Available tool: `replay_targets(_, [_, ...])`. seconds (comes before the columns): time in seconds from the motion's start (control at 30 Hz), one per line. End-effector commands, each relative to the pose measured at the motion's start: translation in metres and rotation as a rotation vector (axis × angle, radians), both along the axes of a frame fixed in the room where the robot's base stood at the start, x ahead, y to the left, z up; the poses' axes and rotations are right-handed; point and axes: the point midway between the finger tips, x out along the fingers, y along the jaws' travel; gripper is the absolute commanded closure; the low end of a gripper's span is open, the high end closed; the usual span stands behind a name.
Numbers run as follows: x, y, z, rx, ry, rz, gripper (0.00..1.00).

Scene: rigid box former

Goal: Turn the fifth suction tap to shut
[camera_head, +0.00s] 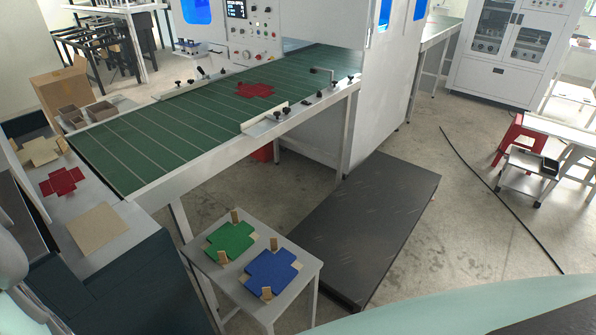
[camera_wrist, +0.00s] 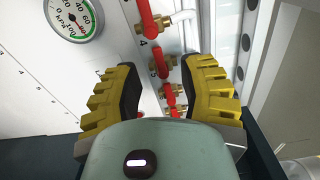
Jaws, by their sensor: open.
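In the wrist view a column of red-handled brass taps runs down a white panel. A tap with a digit 4 beside it is at the top (camera_wrist: 149,18). The fifth tap (camera_wrist: 158,60) appears to be the one below it, beside a partly readable mark like a 5. Its red handle lies roughly along the column. My gripper (camera_wrist: 162,65) is open, with its yellow-and-black fingers on either side of the fifth tap; contact cannot be told. Further taps (camera_wrist: 170,96) show lower down, between the fingers. The taps and my gripper are not visible in the head view.
A round kPa gauge (camera_wrist: 73,16) sits left of the taps. A metal strip with dark holes (camera_wrist: 228,35) runs on the right. In the head view are a green conveyor (camera_head: 130,150), a small table with green and blue box blanks (camera_head: 236,285), and a black platform (camera_head: 365,215).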

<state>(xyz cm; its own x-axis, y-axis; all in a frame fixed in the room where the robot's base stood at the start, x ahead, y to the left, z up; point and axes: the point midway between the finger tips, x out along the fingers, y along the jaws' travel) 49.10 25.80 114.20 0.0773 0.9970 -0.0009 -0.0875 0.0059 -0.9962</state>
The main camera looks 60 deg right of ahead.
Motion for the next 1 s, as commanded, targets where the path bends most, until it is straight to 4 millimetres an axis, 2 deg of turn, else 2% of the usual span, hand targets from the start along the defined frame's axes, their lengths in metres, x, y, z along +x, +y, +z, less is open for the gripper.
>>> replay_targets(0.1, [0.0,0.018,0.003,0.002,0.0,0.006,0.6])
replay_targets(0.33, [0.002,0.042,0.002,0.003,0.003,0.004,0.6])
replay_targets(0.73, [0.003,0.048,0.0,0.001,0.0,0.001,0.6])
replay_targets(0.77, [0.003,0.048,0.0,0.001,0.0,0.001,0.55])
replay_targets(1.0, [0.003,0.047,0.0,0.001,0.001,0.0,0.8])
